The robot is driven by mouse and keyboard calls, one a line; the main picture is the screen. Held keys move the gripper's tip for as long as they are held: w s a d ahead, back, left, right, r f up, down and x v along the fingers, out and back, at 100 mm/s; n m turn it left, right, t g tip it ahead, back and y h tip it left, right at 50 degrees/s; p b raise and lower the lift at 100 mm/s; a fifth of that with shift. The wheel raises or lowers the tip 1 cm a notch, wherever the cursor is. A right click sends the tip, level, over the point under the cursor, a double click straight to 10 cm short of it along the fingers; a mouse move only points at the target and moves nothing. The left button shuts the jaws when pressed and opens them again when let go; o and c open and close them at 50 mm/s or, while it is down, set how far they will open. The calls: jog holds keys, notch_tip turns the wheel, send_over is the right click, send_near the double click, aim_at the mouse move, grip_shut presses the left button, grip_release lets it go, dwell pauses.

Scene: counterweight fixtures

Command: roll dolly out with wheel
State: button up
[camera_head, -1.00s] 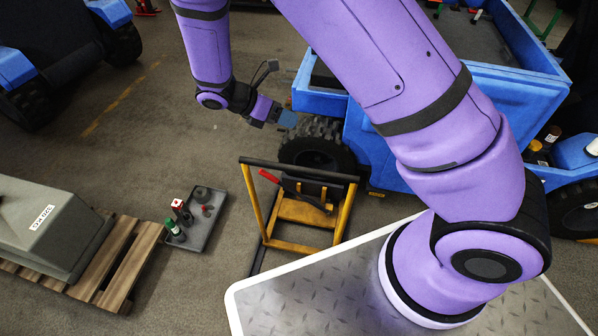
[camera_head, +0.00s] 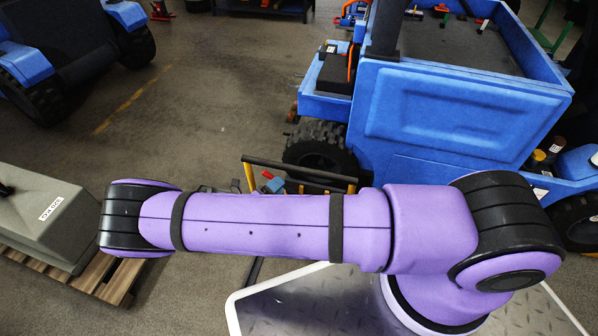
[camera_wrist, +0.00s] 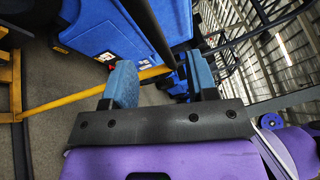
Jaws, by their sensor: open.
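The dolly is a yellow frame with a black top bar (camera_head: 300,170), standing beside the blue vehicle; my arm covers most of it in the head view. Its red lever (camera_head: 267,174) just shows. The black knobbly wheel (camera_head: 318,150) sits behind the bar, at the vehicle's near corner. My gripper (camera_wrist: 163,82) is open, with blue finger pads. In the wrist view a yellow bar (camera_wrist: 75,103) and a black bar (camera_wrist: 150,28) meet close beyond the fingers; I cannot tell whether either lies between them. In the head view only a blue fingertip seems to show near the lever.
The blue vehicle (camera_head: 450,110) blocks the space behind the dolly. A wooden pallet (camera_head: 110,280) with a grey counterweight (camera_head: 45,220) stands at left. Open floor (camera_head: 215,90) lies at the upper left of the dolly.

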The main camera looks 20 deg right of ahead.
aim_at(298, 170)
jog(key=w+d, duration=0.1)
jog(key=d, duration=0.2)
jog(key=w+d+n+t, duration=0.1)
jog(key=w+d, duration=0.1)
jog(key=d, duration=0.1)
jog(key=w+d+n, duration=0.1)
jog(key=w+d, duration=0.1)
jog(key=d, duration=0.1)
jog(key=shift+f+t, duration=0.1)
jog(key=shift+t, duration=0.3)
jog(key=shift+s, duration=0.1)
grip_shut()
